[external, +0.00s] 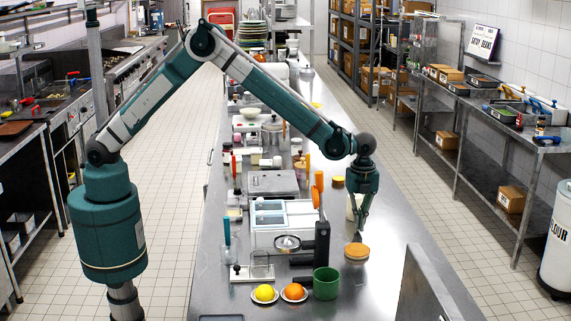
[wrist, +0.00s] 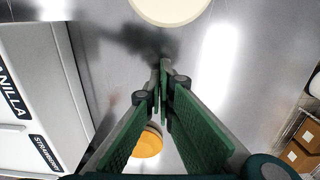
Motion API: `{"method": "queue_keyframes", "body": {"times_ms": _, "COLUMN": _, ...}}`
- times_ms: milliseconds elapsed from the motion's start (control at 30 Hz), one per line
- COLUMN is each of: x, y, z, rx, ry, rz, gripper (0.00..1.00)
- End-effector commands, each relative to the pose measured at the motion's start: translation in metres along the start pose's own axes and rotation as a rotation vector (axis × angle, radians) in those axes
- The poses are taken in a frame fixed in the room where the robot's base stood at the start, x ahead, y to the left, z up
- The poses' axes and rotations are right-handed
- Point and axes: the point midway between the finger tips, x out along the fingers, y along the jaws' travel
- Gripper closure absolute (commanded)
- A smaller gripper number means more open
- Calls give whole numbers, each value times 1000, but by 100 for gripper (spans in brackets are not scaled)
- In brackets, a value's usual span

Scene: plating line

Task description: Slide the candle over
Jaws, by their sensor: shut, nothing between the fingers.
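A cream cylinder (external: 351,207), which looks like the candle, stands on the steel counter, partly hidden behind my gripper in the external view. A round cream top (wrist: 170,8) at the upper edge of the wrist view seems to be the same thing. My gripper (external: 359,238) points down in front of it, shut and empty, its fingertips together in the wrist view (wrist: 160,80). The fingers appear apart from the cream top. Whether the tips touch the counter I cannot tell.
A low round tan-topped item (external: 357,252) sits close by the fingertips. A green mug (external: 326,283) is nearer the camera. The counter (external: 400,235) to the right is clear.

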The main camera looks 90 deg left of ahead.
Motion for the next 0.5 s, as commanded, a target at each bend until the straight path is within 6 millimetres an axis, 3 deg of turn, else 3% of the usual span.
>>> {"method": "queue_keyframes", "body": {"times_ms": 33, "x": 8, "y": 0, "z": 0, "rx": 0, "ry": 0, "rz": 0, "gripper": 100}}
{"method": "queue_keyframes", "body": {"times_ms": 200, "x": 6, "y": 0, "z": 23, "rx": -2, "ry": 0, "rz": 0, "gripper": 100}}
{"method": "queue_keyframes", "body": {"times_ms": 500, "x": 6, "y": 0, "z": 40, "rx": -1, "ry": 0, "rz": 0, "gripper": 100}}
